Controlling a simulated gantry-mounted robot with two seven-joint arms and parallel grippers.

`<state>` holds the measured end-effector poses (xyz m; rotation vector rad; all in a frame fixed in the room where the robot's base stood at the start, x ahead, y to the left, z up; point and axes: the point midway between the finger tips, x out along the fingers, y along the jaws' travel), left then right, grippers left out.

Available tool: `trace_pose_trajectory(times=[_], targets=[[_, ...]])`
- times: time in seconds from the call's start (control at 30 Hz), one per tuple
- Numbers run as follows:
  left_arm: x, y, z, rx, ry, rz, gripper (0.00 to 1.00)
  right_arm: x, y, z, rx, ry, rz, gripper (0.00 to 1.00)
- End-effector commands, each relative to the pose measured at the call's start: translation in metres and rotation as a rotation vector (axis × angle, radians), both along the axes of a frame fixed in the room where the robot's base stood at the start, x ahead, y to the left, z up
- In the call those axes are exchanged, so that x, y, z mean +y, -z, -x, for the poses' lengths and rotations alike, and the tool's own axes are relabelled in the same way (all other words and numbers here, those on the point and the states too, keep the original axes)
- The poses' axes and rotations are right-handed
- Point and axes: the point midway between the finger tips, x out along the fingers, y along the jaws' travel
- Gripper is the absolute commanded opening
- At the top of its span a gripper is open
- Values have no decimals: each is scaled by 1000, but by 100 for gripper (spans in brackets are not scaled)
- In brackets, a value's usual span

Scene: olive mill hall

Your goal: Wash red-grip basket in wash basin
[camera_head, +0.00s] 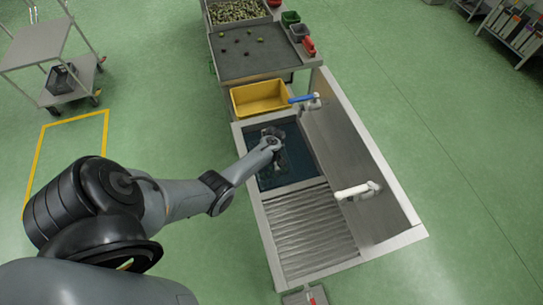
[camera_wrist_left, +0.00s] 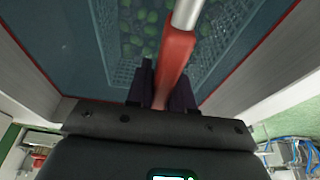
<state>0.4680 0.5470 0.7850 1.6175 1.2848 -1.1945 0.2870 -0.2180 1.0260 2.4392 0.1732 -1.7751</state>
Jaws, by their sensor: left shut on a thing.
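The wash basin (camera_head: 298,181) holds dark blue water and sits in a steel sink unit. My left gripper (camera_head: 277,155) is over the water. In the left wrist view, the fingers of my left gripper (camera_wrist_left: 163,92) are shut on the red grip (camera_wrist_left: 177,58) of the basket. The red-grip basket (camera_wrist_left: 121,76) is pale mesh with several green olives (camera_wrist_left: 137,38) in it. It appears to be down in the water (camera_wrist_left: 52,50). In the head view the arm and gripper mostly hide the basket. My right gripper is not in view.
A ribbed drainboard (camera_head: 310,230) lies on the near side of the basin. A yellow tub (camera_head: 260,98) stands beyond it. A grey table (camera_head: 250,62) with several olives stands farther back.

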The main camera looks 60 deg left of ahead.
Motion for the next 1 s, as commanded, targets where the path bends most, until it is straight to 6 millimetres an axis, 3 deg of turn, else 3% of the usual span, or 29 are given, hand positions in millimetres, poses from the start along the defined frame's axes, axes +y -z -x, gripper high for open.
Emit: trace_pose_trajectory(times=[0.2, 0.47, 1.0], targets=[[18, 0, -6, -4, 0, -3, 0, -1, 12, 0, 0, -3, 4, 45], [25, -2, -7, -3, 0, -3, 0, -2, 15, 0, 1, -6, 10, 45], [-5, -4, 0, -2, 1, -1, 0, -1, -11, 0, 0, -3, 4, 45]])
